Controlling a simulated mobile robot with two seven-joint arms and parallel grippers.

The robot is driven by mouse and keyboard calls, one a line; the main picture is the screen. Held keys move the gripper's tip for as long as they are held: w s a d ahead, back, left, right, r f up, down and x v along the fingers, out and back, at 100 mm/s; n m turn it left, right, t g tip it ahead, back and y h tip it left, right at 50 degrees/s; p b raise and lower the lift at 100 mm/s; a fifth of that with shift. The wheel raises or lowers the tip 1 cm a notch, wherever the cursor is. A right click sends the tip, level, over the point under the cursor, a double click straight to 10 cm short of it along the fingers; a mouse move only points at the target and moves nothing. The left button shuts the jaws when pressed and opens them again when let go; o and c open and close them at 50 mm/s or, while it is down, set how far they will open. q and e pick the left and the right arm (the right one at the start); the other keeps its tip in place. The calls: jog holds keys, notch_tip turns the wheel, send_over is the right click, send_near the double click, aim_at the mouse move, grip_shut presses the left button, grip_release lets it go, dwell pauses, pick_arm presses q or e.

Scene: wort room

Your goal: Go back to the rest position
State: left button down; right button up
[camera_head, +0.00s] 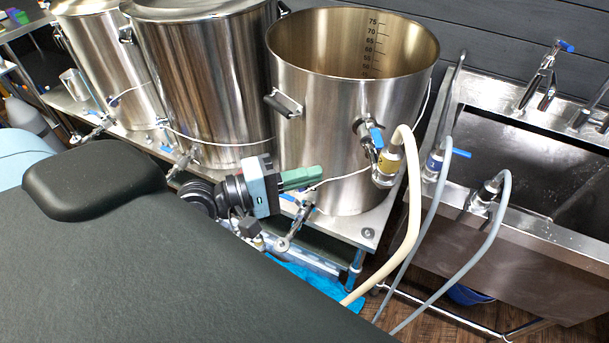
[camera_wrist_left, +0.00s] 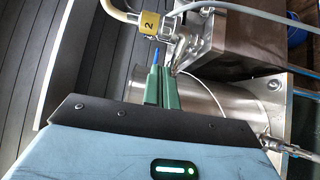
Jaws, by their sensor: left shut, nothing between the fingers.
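My left gripper (camera_head: 315,174) has green fingers. In the head view it is in front of the open steel kettle (camera_head: 300,120) on the right of the row, its tips pointing right. Its fingers are shut with nothing between them. In the left wrist view the green fingers (camera_wrist_left: 161,72) lie side by side, pointing up toward a blue valve handle and a yellow tag marked 2. I cannot tell whether the tips touch the kettle or hose fittings. My right gripper is not in view.
Two more steel kettles (camera_head: 205,85) stand left on the steel bench (camera_head: 365,232). A cream hose (camera_head: 412,215) hangs from the kettle's upper valve (camera_head: 378,138). Grey hoses (camera_head: 500,215) hang at the steel sink (camera_head: 540,150). Small lower valves stick out over the bench edge.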

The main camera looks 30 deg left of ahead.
pick_arm(q)
jog(key=shift+s, duration=0.3)
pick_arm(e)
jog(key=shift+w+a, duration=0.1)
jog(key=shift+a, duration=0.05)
pick_arm(q)
jog(key=s+f+m+g+y, duration=0.2)
jog(key=s+f+m+y, duration=0.1)
jog(key=s+f, duration=0.4)
jog(key=s+d+f+m+g+y+p, duration=0.1)
jog(key=s+f+m+y, duration=0.2)
jog(key=f, duration=1)
jog(key=s+d+f+m+g+y+p, duration=0.1)
jog(key=s+f+m+g+y, duration=0.1)
jog(key=s+f+m, duration=0.4)
jog(key=s+f, duration=0.4)
jog(key=s, duration=0.1)
jog(key=shift+f+m+g+y, duration=0.3)
jog(key=shift+f+y, duration=0.1)
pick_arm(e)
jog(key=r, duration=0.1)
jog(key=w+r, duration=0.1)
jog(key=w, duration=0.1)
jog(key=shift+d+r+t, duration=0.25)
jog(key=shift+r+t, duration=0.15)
pick_arm(q)
jog(key=shift+w, duration=0.1)
